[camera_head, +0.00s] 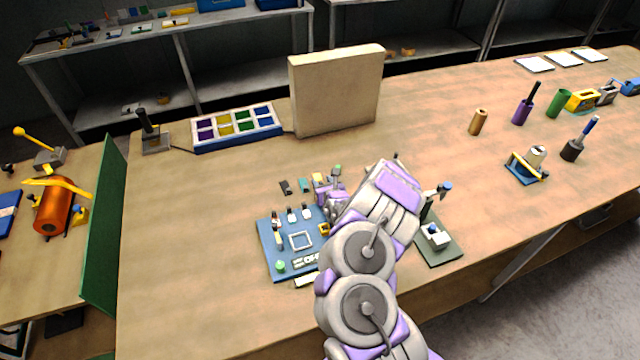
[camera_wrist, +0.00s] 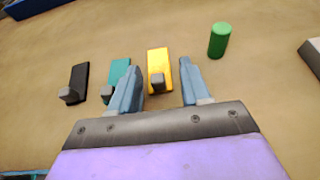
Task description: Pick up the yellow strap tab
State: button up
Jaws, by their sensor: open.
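The yellow strap tab (camera_wrist: 158,62) lies on the wooden table in the wrist view, a flat yellow piece with a small grey block at its near end. My gripper (camera_wrist: 160,80) is open, its two blue-grey fingers apart, and the tab shows between and just beyond them. Whether the fingers touch it or how high they are, I cannot tell. In the head view the yellow tab (camera_head: 318,179) is small and partly hidden by my gripper (camera_head: 328,190). A teal tab (camera_wrist: 120,72) lies close to the left finger, which overlaps it in the picture. A black tab (camera_wrist: 79,80) lies further left.
A green cylinder (camera_wrist: 219,40) stands beyond the right finger. A blue board (camera_head: 268,262) with small fixtures lies in front of the tabs. A beige block (camera_head: 336,90) and a compartment tray (camera_head: 238,128) stand behind. The table is clear left of the board.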

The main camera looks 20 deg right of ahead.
jog(key=shift+a, duration=0.25)
jog(key=shift+d, duration=0.1)
jog(key=c, duration=0.8)
jog(key=shift+c, duration=0.2)
